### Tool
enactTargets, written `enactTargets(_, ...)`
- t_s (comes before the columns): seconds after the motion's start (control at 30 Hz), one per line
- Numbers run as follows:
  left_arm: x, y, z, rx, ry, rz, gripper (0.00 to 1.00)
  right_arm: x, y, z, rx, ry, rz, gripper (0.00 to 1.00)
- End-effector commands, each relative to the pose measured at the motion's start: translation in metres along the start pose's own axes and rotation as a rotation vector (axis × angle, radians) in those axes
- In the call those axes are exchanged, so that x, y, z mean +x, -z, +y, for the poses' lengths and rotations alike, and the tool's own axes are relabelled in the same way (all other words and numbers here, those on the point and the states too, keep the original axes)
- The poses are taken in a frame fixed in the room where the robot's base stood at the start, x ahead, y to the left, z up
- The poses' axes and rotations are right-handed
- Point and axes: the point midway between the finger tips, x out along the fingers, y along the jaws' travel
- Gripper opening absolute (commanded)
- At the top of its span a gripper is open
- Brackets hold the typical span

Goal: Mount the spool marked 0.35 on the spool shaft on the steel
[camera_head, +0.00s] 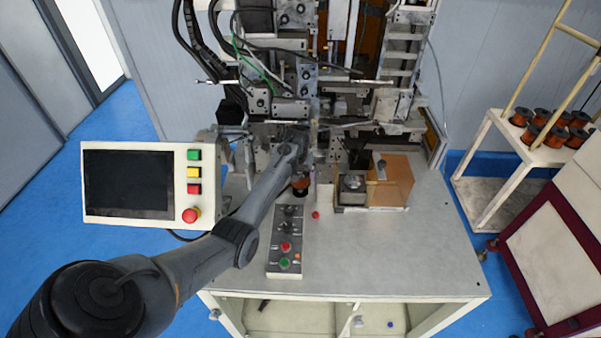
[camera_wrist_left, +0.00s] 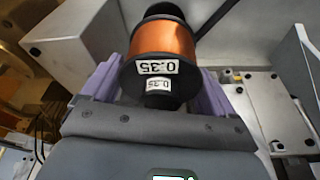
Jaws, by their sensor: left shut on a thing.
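A spool of copper wire with black flanges (camera_wrist_left: 165,48) fills the top middle of the left wrist view. White labels on it read 0.35. My left gripper (camera_wrist_left: 158,82) is shut on it, with one purple finger on each side. In the head view my left arm reaches over the table to the machine's front. A small copper-coloured spool (camera_head: 300,187) shows just below the wrist there, behind the button panel; the fingers are mostly hidden by the arm. I cannot make out the spool shaft clearly in either view. My right gripper is not in view.
A button panel (camera_head: 287,243) and a brown box (camera_head: 390,181) stand on the steel table (camera_head: 400,255). A screen panel (camera_head: 140,182) is at the left. A cart (camera_head: 507,155) with several copper spools stands at the right. The table's front right is clear.

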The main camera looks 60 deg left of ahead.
Motion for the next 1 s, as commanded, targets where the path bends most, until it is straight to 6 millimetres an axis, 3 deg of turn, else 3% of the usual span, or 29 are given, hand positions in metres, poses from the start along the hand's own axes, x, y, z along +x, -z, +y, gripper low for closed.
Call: enactTargets(1.0, 0.02, -0.005, 0.0, 0.0, 0.0, 0.003, 0.3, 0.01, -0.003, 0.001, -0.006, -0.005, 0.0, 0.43)
